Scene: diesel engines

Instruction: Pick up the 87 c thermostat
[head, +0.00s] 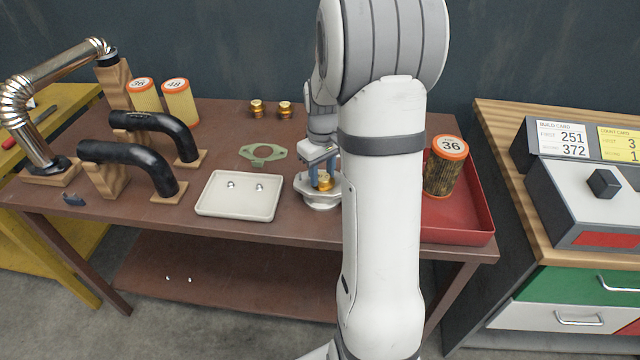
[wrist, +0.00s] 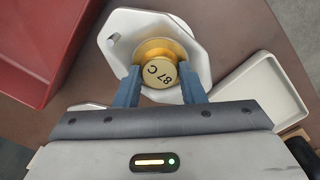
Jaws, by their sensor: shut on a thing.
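The 87 C thermostat (wrist: 158,73) is a brass disc-topped part with "87 C" on its face. In the wrist view it sits between my gripper's (wrist: 166,88) two blue fingers, over a pale metal housing (wrist: 118,24). My gripper (head: 325,172) is shut on the thermostat and also shows in the head view, just above the housing (head: 318,202) on the brown table. The brass of the thermostat (head: 325,182) shows between the fingers there. I cannot tell whether it still touches the housing. My own arm hides the housing's right side.
A white tray (head: 238,212) with two small shiny parts is left of the housing. A red tray (head: 478,215) holds a dirty filter marked 36 (head: 445,170) at right. A green gasket (head: 262,154), two brass parts (head: 270,109) and black hoses (head: 130,160) are on the table.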

